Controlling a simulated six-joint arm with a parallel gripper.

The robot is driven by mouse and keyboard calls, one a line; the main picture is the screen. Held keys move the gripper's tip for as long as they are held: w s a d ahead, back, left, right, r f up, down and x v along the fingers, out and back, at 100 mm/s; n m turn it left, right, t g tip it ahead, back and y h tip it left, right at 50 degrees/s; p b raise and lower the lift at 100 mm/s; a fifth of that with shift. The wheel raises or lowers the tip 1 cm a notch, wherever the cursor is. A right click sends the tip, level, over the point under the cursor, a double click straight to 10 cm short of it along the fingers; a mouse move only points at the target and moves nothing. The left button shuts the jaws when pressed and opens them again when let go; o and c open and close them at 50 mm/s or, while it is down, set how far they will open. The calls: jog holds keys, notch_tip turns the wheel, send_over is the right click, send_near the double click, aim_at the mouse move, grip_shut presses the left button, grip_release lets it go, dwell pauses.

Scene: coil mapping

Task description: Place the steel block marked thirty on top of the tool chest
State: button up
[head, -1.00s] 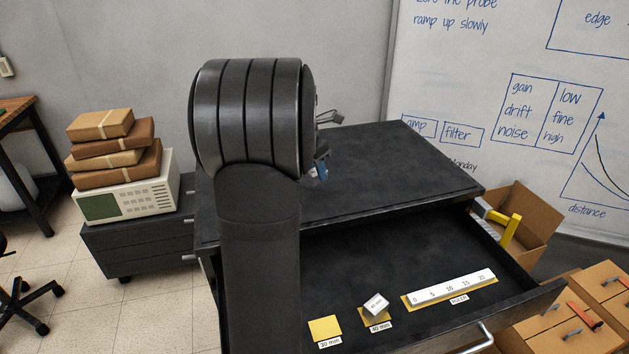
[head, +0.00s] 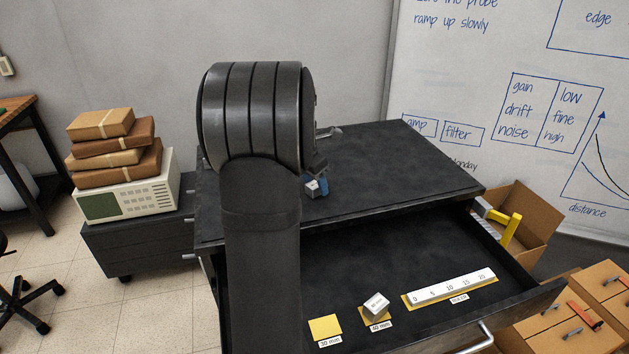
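A small steel block (head: 312,188) shows just right of my arm, over the black top of the tool chest (head: 400,165). I cannot read a marking on it. My gripper (head: 318,187) is mostly hidden behind my arm; a blue fingertip shows against the block's right side, and it appears shut on the block. The block is at or very near the chest top; I cannot tell whether it touches. In the open drawer, the yellow patch (head: 325,327) labelled 30 mm is bare.
A white ruler (head: 452,287) lies on a yellow strip in the drawer (head: 420,245). A cardboard box (head: 535,215) with a yellow tool stands at the right. Parcels on an instrument (head: 130,198) stand at the left. The chest top's right half is clear.

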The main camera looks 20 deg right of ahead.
jog(key=v, duration=1.2)
jog(key=shift+r, duration=0.2)
jog(key=shift+f, duration=0.15)
jog(key=x, duration=1.1)
jog(key=shift+d+f, duration=0.1)
jog(key=shift+f, duration=0.15)
jog(key=shift+w, duration=0.1)
jog(key=shift+r, duration=1.85)
jog(key=shift+f, duration=0.1)
